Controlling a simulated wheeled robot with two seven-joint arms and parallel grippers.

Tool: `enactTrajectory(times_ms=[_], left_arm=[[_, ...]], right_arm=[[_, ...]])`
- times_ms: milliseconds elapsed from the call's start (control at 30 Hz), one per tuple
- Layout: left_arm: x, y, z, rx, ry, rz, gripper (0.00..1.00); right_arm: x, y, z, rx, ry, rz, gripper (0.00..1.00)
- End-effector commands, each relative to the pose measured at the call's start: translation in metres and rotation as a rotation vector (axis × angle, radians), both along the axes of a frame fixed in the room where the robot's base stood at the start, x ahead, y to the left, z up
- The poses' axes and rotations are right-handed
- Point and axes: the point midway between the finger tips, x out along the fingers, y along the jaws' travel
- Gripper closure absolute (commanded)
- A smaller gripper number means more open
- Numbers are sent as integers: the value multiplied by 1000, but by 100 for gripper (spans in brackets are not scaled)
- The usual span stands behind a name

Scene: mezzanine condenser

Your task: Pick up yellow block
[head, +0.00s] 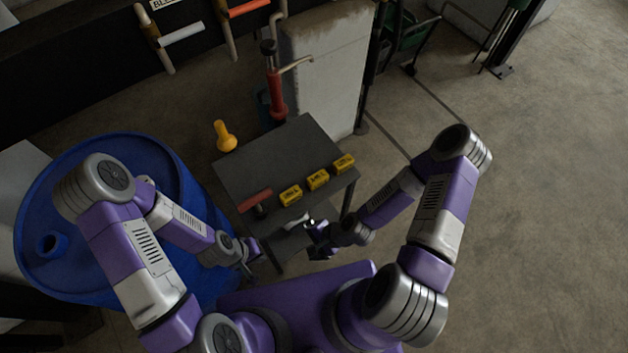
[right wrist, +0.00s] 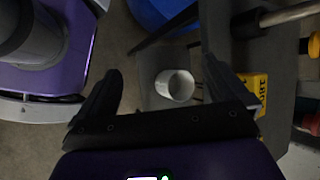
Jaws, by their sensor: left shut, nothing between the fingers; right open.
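Three yellow blocks with dark markings stand in a row along the front right edge of the dark grey table (head: 262,162): a left one (head: 291,194), a middle one (head: 317,180) and a right one (head: 344,164). My right gripper (head: 316,240) is open and empty, just in front of the table's front edge, apart from the blocks. In the right wrist view, part of one yellow block (right wrist: 259,90) shows beyond the right finger; I cannot tell which one. My left gripper (head: 254,250) is shut and empty, near the table's front left corner.
A red-handled tool (head: 256,201) lies left of the blocks. A pale cup (right wrist: 175,87) shows between my right fingers, below table level. A blue drum (head: 160,160) stands left, an orange-yellow object (head: 225,137) behind the table. Floor at right is clear.

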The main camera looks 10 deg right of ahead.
Motion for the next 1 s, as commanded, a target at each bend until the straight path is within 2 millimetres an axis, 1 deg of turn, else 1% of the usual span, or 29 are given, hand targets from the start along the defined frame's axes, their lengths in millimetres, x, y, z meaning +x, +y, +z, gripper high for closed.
enactTrajectory(times_ms=[33,100,167,200,267,300,400,500,600,700,1000], left_arm=[[0,0,-11,0,0,0,100],[0,0,-18,0,0,1,100],[0,0,-25,0,0,1,100],[0,0,-29,0,0,1,100],[0,0,-35,0,0,1,100],[0,0,-38,0,0,1,100],[0,0,-46,0,0,1,100],[0,0,-50,0,0,1,100],[0,0,-53,0,0,1,100],[0,0,-54,0,0,1,100],[0,0,-62,0,-1,1,100]], right_arm=[[9,3,-6,80,37,-143,0],[26,4,-3,187,79,-334,0],[43,-1,1,285,112,-502,0],[54,-7,5,352,131,-612,0],[72,-19,10,452,154,-769,0],[83,-30,14,517,166,-869,0],[105,-59,24,668,184,-1078,0],[120,-86,32,784,189,-1228,0],[127,-104,37,859,189,-1319,0],[133,-112,38,895,188,-1356,0],[160,-101,26,898,189,-1361,0]])
